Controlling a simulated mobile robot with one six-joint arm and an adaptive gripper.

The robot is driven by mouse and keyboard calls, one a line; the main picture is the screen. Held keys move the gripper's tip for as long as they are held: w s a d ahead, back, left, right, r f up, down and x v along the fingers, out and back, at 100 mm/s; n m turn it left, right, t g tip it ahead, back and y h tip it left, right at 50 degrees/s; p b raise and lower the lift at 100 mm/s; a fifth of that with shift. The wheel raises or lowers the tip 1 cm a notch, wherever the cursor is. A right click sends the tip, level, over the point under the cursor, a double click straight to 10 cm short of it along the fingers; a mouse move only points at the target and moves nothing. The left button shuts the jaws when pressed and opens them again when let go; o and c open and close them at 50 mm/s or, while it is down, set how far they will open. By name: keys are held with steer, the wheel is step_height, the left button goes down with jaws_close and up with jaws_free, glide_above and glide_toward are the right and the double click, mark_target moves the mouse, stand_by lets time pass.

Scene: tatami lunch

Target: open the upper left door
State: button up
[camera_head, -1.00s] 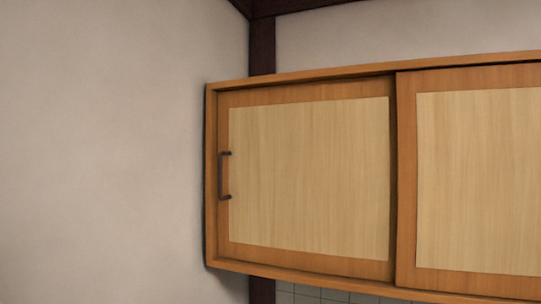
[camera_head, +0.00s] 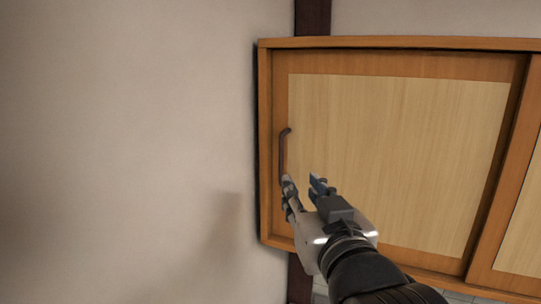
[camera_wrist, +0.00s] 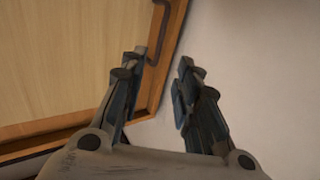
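In the wrist view the handle (camera_wrist: 162,35) shows at the top, beyond the fingers. My gripper (camera_head: 303,182) is open and empty in front of the door's left part, close to the handle's lower end in the head view. In the wrist view my gripper (camera_wrist: 155,85) has its fingers apart with nothing between them.
The right door (camera_head: 522,225) of the cabinet shows at the right edge. A plain wall (camera_head: 130,130) stands close on the left of the cabinet; the wrist view shows this wall (camera_wrist: 250,50) beside the right finger. A dark post (camera_head: 312,18) rises behind the cabinet.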

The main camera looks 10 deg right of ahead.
mark_target(282, 162)
steer(key=w+p, duration=0.3)
steer(key=w, duration=1.3)
steer(key=shift+w, duration=0.15)
steer(key=shift+c, duration=0.2)
jaws_close()
